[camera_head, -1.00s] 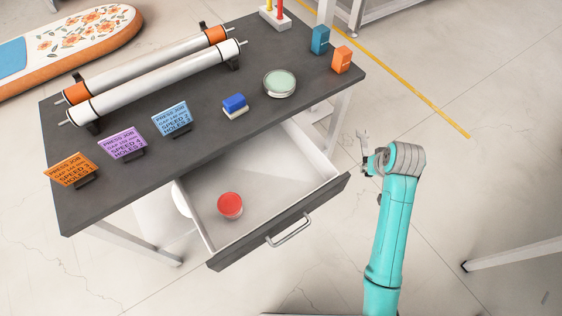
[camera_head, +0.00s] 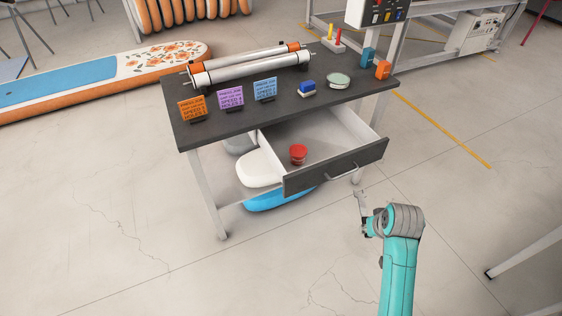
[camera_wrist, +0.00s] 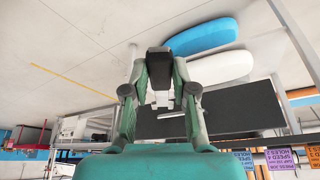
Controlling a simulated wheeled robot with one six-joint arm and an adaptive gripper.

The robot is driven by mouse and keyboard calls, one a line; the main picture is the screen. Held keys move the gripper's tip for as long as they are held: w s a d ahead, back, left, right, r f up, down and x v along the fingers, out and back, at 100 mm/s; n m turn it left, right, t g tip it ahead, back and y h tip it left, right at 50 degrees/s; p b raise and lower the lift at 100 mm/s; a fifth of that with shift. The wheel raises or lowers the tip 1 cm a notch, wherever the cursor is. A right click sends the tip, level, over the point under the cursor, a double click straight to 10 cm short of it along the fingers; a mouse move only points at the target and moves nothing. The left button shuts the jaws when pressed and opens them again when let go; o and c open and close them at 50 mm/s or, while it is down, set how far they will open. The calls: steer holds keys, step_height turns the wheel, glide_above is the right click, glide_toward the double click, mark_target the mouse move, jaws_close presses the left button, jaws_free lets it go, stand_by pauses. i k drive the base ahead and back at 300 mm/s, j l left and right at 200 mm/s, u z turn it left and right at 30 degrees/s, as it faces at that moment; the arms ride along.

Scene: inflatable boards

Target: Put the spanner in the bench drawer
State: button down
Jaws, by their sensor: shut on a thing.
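My gripper (camera_head: 368,224) is at the lower right of the head view, shut on a small grey spanner (camera_head: 361,202). The spanner's open-jawed end points up, away from my arm. The bench drawer (camera_head: 335,167) is pulled open under the dark bench top, its handle facing me. My gripper is outside the drawer, in front and to the right in the picture. In the wrist view, my gripper (camera_wrist: 160,98) is at the centre, with the dark drawer front (camera_wrist: 245,108) beyond it; the spanner is hard to tell apart there.
A red round tub (camera_head: 298,153) sits inside the drawer, with bare floor around it. The bench top (camera_head: 222,125) holds several signs, rollers, a blue-and-white block (camera_head: 307,88) and a round dish (camera_head: 339,81). A table leg (camera_head: 525,255) stands at right.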

mark_target(301, 130)
steer(key=k+j+u, duration=0.1)
steer(key=k+u, duration=0.4)
steer(key=i+l+u, duration=0.25)
steer(key=l, duration=0.35)
steer(key=i+l+u, duration=0.3)
steer(key=l, duration=0.35)
steer(key=i, duration=0.1)
